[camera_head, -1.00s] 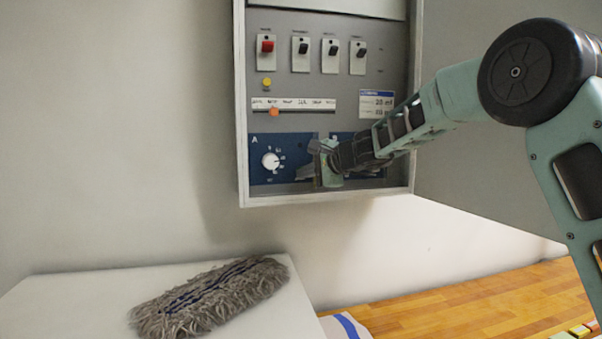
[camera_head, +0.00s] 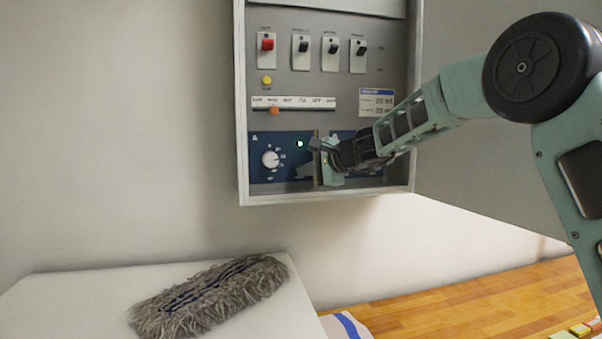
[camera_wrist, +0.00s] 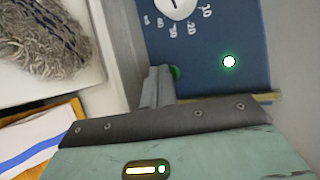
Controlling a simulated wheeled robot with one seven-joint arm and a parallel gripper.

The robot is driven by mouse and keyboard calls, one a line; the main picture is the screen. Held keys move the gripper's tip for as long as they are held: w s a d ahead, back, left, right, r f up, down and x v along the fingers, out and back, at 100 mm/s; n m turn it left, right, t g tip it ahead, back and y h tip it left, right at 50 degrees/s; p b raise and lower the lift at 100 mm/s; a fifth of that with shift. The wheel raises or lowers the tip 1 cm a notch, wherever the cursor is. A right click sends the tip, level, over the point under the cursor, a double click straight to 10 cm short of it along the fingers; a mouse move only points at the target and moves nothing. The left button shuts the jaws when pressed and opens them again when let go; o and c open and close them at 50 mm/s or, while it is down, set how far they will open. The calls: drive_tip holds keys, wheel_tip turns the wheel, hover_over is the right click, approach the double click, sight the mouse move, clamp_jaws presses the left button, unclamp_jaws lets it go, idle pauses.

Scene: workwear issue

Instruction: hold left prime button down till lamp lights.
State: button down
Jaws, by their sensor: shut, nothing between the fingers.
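The blue panel marked A (camera_head: 262,146) is at the lower left of the wall cabinet, with a white dial (camera_head: 270,159). A lamp (camera_head: 300,144) on this panel glows green; it also glows in the wrist view (camera_wrist: 229,62). My gripper (camera_head: 306,172) is shut and empty, its tips at the lower right of panel A.
Above are a red switch (camera_head: 267,42), several black switches, a yellow button (camera_head: 267,80) and a slider with an orange knob (camera_head: 274,111). A second blue panel is mostly behind my arm. A grey mop head (camera_head: 212,298) lies on a white surface (camera_head: 60,295) below.

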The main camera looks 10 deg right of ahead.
drive_tip(key=shift+s+b, duration=0.4)
drive_tip(key=shift+s, duration=0.2)
drive_tip(key=shift+s+b, duration=1.75)
drive_tip(key=shift+s, duration=0.75)
drive_tip(key=s+a+f+n+g+b, duration=0.1)
drive_tip(key=s+a+f+n+g, duration=0.25)
drive_tip(key=s+a+f, duration=0.35)
drive_tip(key=s+a+f+n+g+b, duration=0.15)
drive_tip(key=s+f+n, duration=0.25)
drive_tip(key=s, duration=0.5)
drive_tip(key=s+a+f+n+g, duration=0.3)
drive_tip(key=s+a+f+n, duration=0.1)
drive_tip(key=s+a+f, duration=0.25)
drive_tip(key=s+d+f+n+g+h, duration=0.1)
drive_tip(key=s+d+f+n+h, duration=0.1)
drive_tip(key=s, duration=0.5)
drive_tip(key=s+d+f+n+g+h+b, duration=0.1)
drive_tip(key=s+d+f+n+h, duration=0.1)
drive_tip(key=s+f+n, duration=0.3)
drive_tip(key=s+d+f+n+g+h, duration=0.1)
drive_tip(key=s+d+f+n, duration=0.3)
drive_tip(key=s, duration=0.7)
drive_tip(key=shift+s+f+g+h+b, duration=0.15)
drive_tip(key=shift+f+g+h+b, duration=0.2)
drive_tip(key=shift+h, duration=0.45)
